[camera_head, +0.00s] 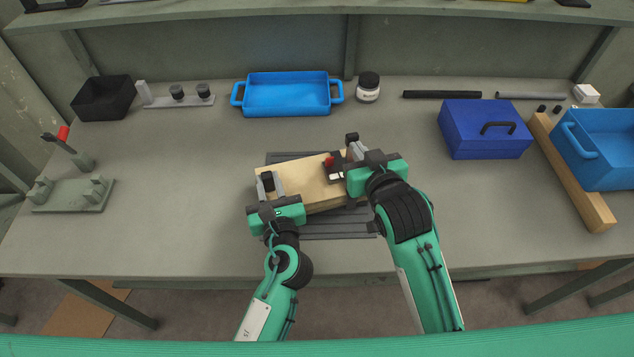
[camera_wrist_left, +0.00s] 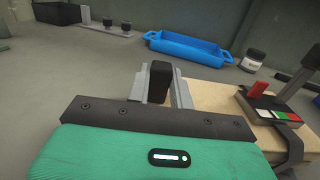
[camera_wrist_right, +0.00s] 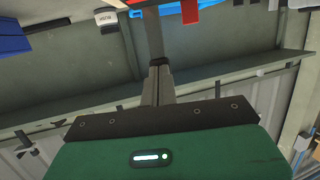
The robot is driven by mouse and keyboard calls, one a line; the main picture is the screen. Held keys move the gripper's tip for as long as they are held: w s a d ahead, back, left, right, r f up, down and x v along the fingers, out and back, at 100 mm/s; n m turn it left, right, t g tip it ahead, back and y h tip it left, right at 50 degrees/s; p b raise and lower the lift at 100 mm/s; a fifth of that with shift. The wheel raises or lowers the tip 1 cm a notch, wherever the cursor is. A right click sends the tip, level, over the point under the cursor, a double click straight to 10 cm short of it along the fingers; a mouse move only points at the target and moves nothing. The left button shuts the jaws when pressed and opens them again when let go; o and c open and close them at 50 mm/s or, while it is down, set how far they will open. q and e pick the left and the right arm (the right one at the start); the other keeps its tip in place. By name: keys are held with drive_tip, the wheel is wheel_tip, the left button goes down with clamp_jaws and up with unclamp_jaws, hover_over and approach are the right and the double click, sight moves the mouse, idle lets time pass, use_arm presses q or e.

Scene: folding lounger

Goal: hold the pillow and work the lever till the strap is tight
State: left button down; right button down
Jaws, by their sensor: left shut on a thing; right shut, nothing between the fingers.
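The pillow (camera_head: 300,180) shows as a pale, wood-coloured block on a dark slatted mat (camera_head: 335,230). A dark buckle with a red lever (camera_wrist_left: 259,87) sits on the pillow's right part, and the lever also shows in the head view (camera_head: 329,161). A dark strap (camera_wrist_left: 287,142) runs from the buckle over the near edge. My right gripper (camera_head: 352,140) is shut and empty, just right of the buckle; whether it touches is unclear.
A blue tray (camera_head: 288,112) and a white jar (camera_head: 368,93) stand behind. A blue box (camera_head: 485,130), a wooden beam (camera_head: 575,175) and a blue bin (camera_head: 605,150) are at right. A grey fixture (camera_head: 75,195) stands at left. Bare bench lies either side of the mat.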

use_arm(q)
drive_tip(key=shift+f, duration=0.35)
use_arm(e)
drive_tip(key=shift+x, duration=1.9)
drive_tip(key=shift+s+f, duration=0.1)
drive_tip(key=shift+s, duration=0.1)
drive_tip(key=shift+v, duration=2)
drive_tip(key=s+r, duration=0.1)
drive_tip(key=s, duration=0.1)
drive_tip(key=s+d+r, duration=0.1)
drive_tip(key=s+r, duration=0.1)
drive_tip(key=shift+s+d+r, duration=0.15)
drive_tip(key=shift+s+r, duration=0.05)
drive_tip(key=shift+s, duration=0.15)
